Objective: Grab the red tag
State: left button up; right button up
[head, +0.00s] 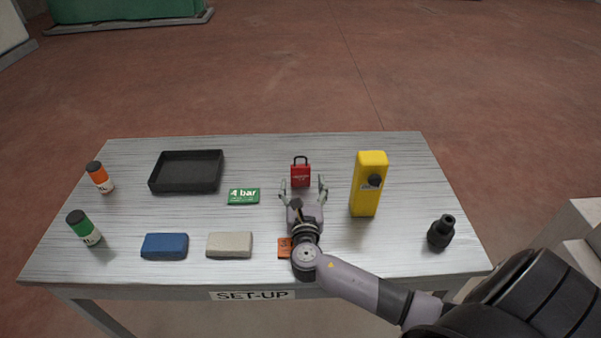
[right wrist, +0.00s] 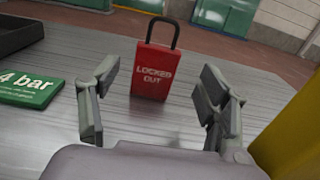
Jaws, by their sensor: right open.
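The red tag (head: 300,176) reads "LOCKED OUT" and has a dark loop on top. It stands upright on the metal table, near the middle towards the back. In the right wrist view the red tag (right wrist: 152,72) is ahead of the fingers, between them as seen from there. My right gripper (head: 304,186) is open and empty, low over the table, just on the near side of the tag. Its two fingers (right wrist: 160,100) are spread apart, and I see no contact with the tag. My left gripper is not in view.
A yellow device (head: 365,186) stands close to the right of the gripper. A green "4 bar" card (head: 243,196) lies to the left. A black tray (head: 187,188), blue block (head: 164,246), beige block (head: 229,245) and black fitting (head: 440,233) are farther off. An orange card (head: 284,247) is partly under my arm.

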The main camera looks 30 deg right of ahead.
aim_at(301, 173)
jog(key=shift+x, duration=0.85)
jog(key=x, duration=0.3)
jog(key=p+x, duration=0.1)
jog(key=shift+w+f, duration=0.35)
jog(key=shift+w, duration=0.05)
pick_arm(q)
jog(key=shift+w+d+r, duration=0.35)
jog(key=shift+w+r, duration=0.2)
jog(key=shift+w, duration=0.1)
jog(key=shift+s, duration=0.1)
pick_arm(e)
jog(key=shift+c, duration=0.8)
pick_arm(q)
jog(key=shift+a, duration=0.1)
pick_arm(e)
jog(key=c, duration=1.1)
